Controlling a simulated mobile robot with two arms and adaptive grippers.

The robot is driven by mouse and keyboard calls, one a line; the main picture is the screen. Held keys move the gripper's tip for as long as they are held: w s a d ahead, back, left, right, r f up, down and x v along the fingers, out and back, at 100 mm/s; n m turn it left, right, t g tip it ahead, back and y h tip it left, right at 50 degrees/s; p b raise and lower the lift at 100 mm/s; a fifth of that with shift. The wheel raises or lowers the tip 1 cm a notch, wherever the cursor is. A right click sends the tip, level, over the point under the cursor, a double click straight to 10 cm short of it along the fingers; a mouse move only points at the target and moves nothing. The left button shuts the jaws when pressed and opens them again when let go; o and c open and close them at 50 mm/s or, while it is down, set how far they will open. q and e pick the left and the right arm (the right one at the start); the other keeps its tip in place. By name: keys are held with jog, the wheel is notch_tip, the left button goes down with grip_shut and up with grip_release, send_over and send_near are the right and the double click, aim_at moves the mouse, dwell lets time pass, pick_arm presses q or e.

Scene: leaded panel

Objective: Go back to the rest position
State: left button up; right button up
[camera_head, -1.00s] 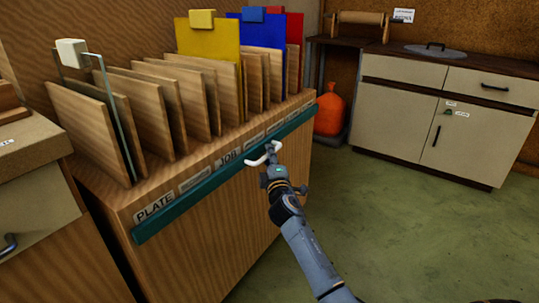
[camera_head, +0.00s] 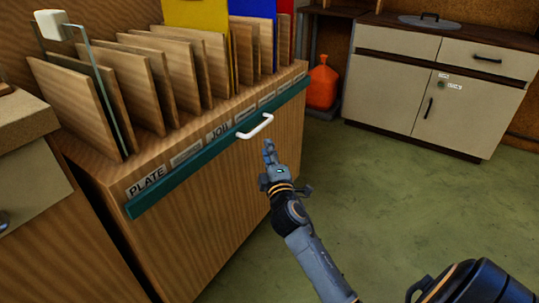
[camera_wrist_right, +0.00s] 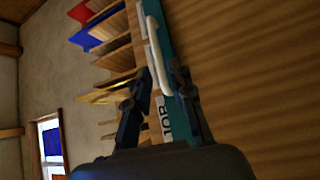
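My right gripper (camera_head: 268,147) is in front of the wooden rack, just below and right of the white handle (camera_head: 255,126) on the teal rail (camera_head: 190,175). A small gap shows between gripper and handle in the head view. In the right wrist view the gripper's (camera_wrist_right: 160,80) two fingers stand apart with nothing held. The white handle (camera_wrist_right: 157,55) appears beyond and between the fingertips there. My left gripper is not in view.
The wooden rack (camera_head: 230,235) holds several upright boards, with yellow and blue panels behind. A glass sheet with a white block (camera_head: 51,23) stands at its left end. An orange sack (camera_head: 322,88) and a cream cabinet (camera_head: 392,84) stand at the back. The green floor (camera_head: 400,200) is clear.

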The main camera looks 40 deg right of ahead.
jog(key=shift+s+a+f, duration=0.1)
jog(key=shift+s+a, duration=0.15)
jog(key=shift+s, duration=0.4)
